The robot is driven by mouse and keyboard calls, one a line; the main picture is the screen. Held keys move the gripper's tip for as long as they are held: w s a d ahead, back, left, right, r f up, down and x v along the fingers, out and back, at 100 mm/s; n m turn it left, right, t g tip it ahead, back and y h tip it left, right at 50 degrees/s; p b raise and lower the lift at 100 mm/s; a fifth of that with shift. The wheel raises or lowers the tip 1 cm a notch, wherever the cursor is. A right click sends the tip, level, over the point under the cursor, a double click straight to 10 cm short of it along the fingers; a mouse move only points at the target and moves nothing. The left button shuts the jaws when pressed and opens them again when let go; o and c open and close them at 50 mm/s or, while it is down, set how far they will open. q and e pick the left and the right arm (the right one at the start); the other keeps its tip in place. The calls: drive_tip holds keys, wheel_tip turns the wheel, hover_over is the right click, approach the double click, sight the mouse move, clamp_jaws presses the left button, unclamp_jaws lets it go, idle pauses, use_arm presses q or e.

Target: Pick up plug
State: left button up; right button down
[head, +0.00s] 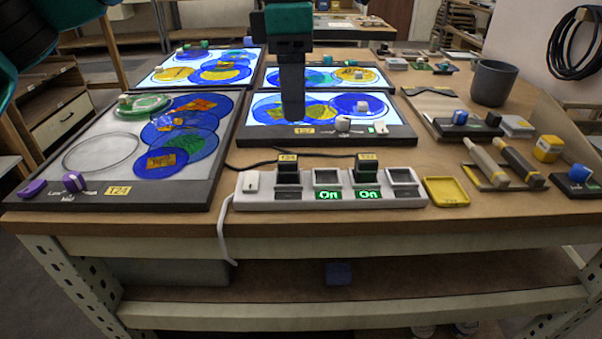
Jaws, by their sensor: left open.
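A white power strip (237,200) lies along the table's front edge. A dark plug with a T24 tag (288,171) sits in its left socket, above a dark switch. A second tagged dark plug (367,170) sits in a socket further right, above a switch lit green "On". The empty socket between them also has a lit "On" switch. My left gripper (292,112) points down, in line above the T24 plug and in front of the lit panel behind it. Its fingers overlap in this view, and nothing shows held. My right gripper is not in view.
An unlit glass panel (50,187) tagged T24 is at the left. Several lit panels with coloured glass lie behind. A yellow tray (446,191), two thick sticks (486,160) and a grey cup (494,83) are at the right. Black cables run behind the strip.

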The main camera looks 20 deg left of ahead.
sight(288, 157)
use_arm(q)
drive_tip(key=shift+y, duration=0.3)
drive_tip(key=f, duration=0.2)
drive_tip(key=f+b, duration=0.1)
drive_tip(key=f, duration=0.1)
drive_tip(key=a+f, duration=0.1)
drive_tip(key=f, duration=0.1)
drive_tip(key=shift+w+a+f+b, duration=0.1)
drive_tip(key=shift+w+f+b, duration=0.1)
drive_tip(key=shift+f+b, duration=0.15)
drive_tip(key=shift+a+f+b, duration=0.1)
drive_tip(key=shift+f+b, duration=0.55)
drive_tip(key=shift+f, duration=2.05)
drive_tip(key=shift+c, duration=0.2)
drive_tip(key=c, duration=1)
drive_tip(key=shift+r, duration=0.1)
